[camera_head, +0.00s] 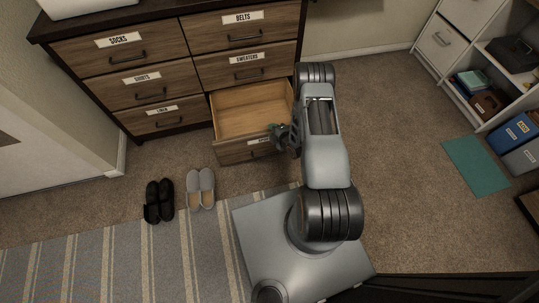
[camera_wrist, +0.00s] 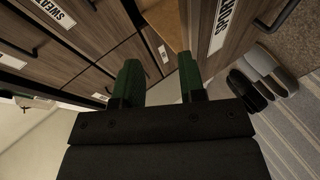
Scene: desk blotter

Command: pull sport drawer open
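The sport drawer (camera_head: 230,152) is the bottom right one of a wooden dresser. It is pulled out, and its light wood inside shows empty in the head view. Its white label is partly hidden by my gripper in the head view. The drawer front (camera_wrist: 240,45) shows in the wrist view, with a dark bar handle (camera_wrist: 275,17) at the upper right. My gripper (camera_head: 276,132) is at the top right of the drawer front. In the wrist view, my gripper's green fingers (camera_wrist: 160,80) are apart with nothing clearly between them, and the handle lies off to their right.
The other dresser drawers, including belts (camera_head: 240,28) and sweaters (camera_head: 245,70), are shut. Black slippers (camera_head: 158,201) and grey slippers (camera_head: 201,188) lie on the floor in front, by a striped rug (camera_head: 130,262). A white shelf (camera_head: 468,55) stands at the right.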

